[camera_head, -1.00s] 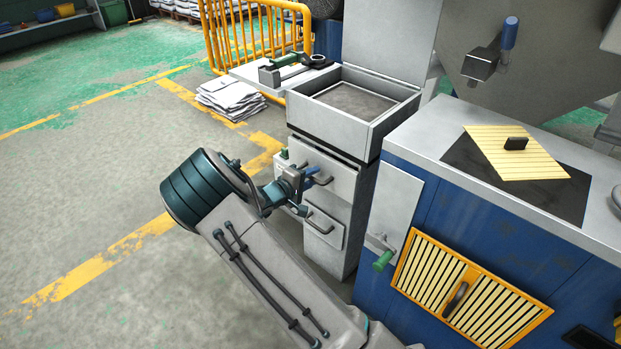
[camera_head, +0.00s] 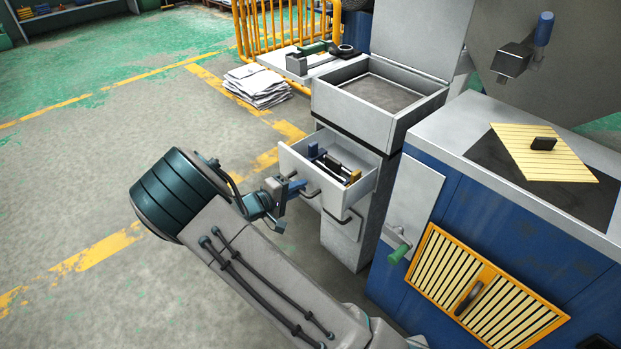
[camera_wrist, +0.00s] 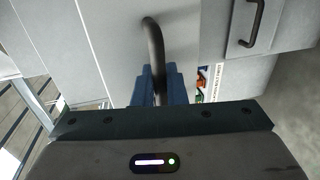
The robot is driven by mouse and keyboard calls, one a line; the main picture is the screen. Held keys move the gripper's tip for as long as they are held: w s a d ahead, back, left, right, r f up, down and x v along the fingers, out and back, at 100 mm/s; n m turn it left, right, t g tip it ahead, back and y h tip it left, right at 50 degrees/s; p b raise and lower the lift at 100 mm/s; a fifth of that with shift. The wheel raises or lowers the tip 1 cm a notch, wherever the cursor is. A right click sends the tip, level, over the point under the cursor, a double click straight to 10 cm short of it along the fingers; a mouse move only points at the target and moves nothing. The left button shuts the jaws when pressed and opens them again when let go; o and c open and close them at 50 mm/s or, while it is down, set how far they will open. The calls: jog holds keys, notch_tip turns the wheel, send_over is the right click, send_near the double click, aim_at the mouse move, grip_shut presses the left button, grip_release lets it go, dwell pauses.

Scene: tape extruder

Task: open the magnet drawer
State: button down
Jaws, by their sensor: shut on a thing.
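The drawer (camera_head: 328,190) in the grey cabinet stands pulled out, with its inside showing in the head view. Several dark, blue and yellow items (camera_head: 335,165) lie in it. My gripper (camera_head: 298,190) is at the drawer's front. In the wrist view my gripper's blue fingers (camera_wrist: 160,84) are shut on the dark curved handle (camera_wrist: 153,40) of the drawer front (camera_wrist: 105,45). My arm partly hides the gripper in the head view.
A second, closed drawer (camera_head: 343,222) with a handle is below. An open tray-like box (camera_head: 380,95) tops the cabinet. To the right is the blue machine (camera_head: 440,200) with a green-handled lever (camera_head: 399,253).

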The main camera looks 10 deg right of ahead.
jog(key=shift+v, duration=0.85)
jog(key=shift+f, duration=0.2)
jog(key=c, duration=1.6)
grip_release()
jog(key=shift+a, duration=0.15)
jog(key=p+v, duration=0.2)
jog(key=v, duration=1.1)
jog(key=shift+s+a+r, duration=0.15)
jog(key=shift+s+a, duration=0.05)
jog(key=shift+s, duration=0.1)
